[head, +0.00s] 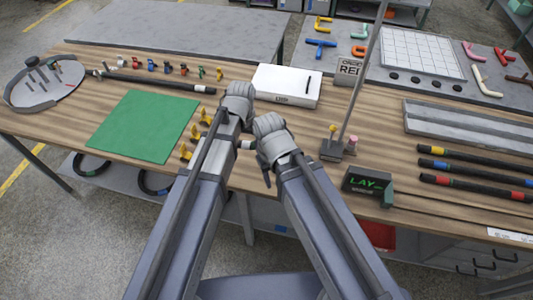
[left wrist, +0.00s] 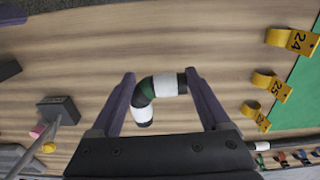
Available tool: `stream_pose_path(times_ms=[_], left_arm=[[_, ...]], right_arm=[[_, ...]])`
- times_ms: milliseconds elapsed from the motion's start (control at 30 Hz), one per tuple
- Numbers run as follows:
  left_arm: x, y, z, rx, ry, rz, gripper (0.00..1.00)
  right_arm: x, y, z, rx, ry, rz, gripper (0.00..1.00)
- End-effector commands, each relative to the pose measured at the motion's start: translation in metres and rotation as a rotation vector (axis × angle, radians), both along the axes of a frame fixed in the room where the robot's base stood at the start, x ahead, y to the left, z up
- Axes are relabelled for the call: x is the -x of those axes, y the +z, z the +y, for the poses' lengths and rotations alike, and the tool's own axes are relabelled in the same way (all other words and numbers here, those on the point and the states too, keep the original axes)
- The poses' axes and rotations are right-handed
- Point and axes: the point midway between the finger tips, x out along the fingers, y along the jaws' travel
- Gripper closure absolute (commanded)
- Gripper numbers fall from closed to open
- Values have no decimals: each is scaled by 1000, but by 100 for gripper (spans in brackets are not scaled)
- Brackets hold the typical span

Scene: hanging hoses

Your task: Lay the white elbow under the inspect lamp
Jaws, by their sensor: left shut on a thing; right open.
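A cream-white elbow (head: 487,84) lies on the grey board at the far right in the head view. My left gripper (left wrist: 160,90) is shut on a bent piece (left wrist: 143,97) with white, green and black sections, between its two purple fingers. This piece also shows partly in the head view (head: 247,144), between my arms. My right gripper (head: 267,175) is open and mostly hidden by its own wrist. A thin grey post rises from a dark base (head: 333,149) right of my grippers; its top is out of view. I cannot tell whether it is the inspect lamp.
A green mat (head: 143,125) lies at left, with yellow numbered clips (head: 186,152) along its right side. A white box (head: 287,86) stands behind my grippers. A dark display (head: 367,184) reading "LAY" stands at the front. Banded hoses (head: 475,165) and a grey channel (head: 470,126) lie at right.

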Motion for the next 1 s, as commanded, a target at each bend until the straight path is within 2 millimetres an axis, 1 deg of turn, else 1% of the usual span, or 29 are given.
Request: stream_pose_path(times_ms=[33, 100, 267, 367, 467, 700, 800, 1000], left_arm=[[1, 0, -6, 0, -11, -1, 75], [2, 0, -10, 0, -17, -1, 75], [2, -3, -10, 0, -18, -1, 75], [2, -11, -10, 0, -17, -1, 75], [2, -24, -10, 0, -17, -1, 75], [2, -60, -10, 0, -17, -1, 75], [2, -65, -10, 0, -17, -1, 75], [2, -65, -10, 0, -17, -1, 75]], right_arm=[[0, 0, 0, 0, 0, 0, 50], [0, 0, 0, 0, 0, 0, 50], [0, -3, 0, 0, 0, 0, 50], [0, -11, 0, 0, 0, 0, 50], [0, -24, 0, 0, 0, 0, 50], [0, -60, 0, 0, 0, 0, 50], [0, -65, 0, 0, 0, 0, 50], [0, -65, 0, 0, 0, 0, 50]])
